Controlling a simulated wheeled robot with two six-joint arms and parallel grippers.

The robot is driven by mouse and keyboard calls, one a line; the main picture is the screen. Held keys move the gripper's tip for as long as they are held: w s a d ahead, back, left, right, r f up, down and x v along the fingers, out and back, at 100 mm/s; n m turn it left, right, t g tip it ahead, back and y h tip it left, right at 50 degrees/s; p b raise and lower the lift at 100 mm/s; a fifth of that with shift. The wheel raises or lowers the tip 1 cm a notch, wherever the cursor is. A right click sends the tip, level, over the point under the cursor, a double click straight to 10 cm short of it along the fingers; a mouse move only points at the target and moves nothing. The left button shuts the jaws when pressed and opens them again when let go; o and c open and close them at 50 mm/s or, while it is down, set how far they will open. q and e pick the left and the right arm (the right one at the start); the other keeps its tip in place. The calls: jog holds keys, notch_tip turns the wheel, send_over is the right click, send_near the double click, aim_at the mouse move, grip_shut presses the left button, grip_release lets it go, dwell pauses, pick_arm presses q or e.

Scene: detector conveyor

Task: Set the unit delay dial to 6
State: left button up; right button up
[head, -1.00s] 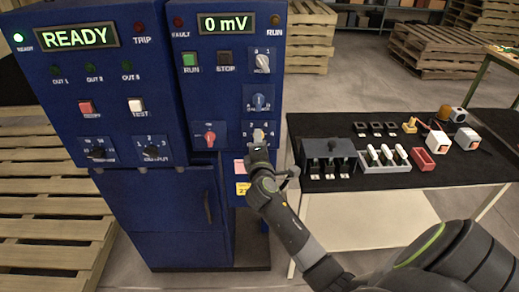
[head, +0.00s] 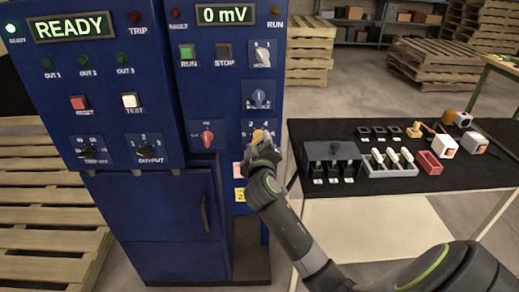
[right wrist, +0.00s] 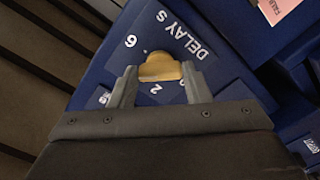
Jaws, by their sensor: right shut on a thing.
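The unit delay dial is a yellow knob (right wrist: 160,68) on a blue plate marked "DELAY S" (right wrist: 178,38) in the right wrist view. A "6" shows to the upper left of the knob and a "2" below it. My right gripper (right wrist: 160,75) is shut on the knob, one finger on each side. In the head view the yellow knob (head: 259,136) is at the lower right of the blue cabinet, with my right gripper (head: 263,147) at it. The gripper partly covers the dial; I cannot tell which number it points to. My left gripper is not in view.
The cabinet has other dials close by: a red-knobbed one (head: 207,138) to the left and a blue-knobbed one (head: 259,97) above. The display (head: 225,15) reads 0 mV. A black-topped table (head: 440,185) with small parts stands at the right.

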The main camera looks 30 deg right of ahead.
jog(key=m+b, duration=0.2)
jog(key=m, duration=0.2)
jog(key=shift+f+m, duration=0.1)
jog(key=shift+m, duration=0.2)
jog(key=m+b, duration=0.2)
jog(key=m, duration=0.2)
jog(key=shift+m, duration=0.3)
jog(key=o, duration=1)
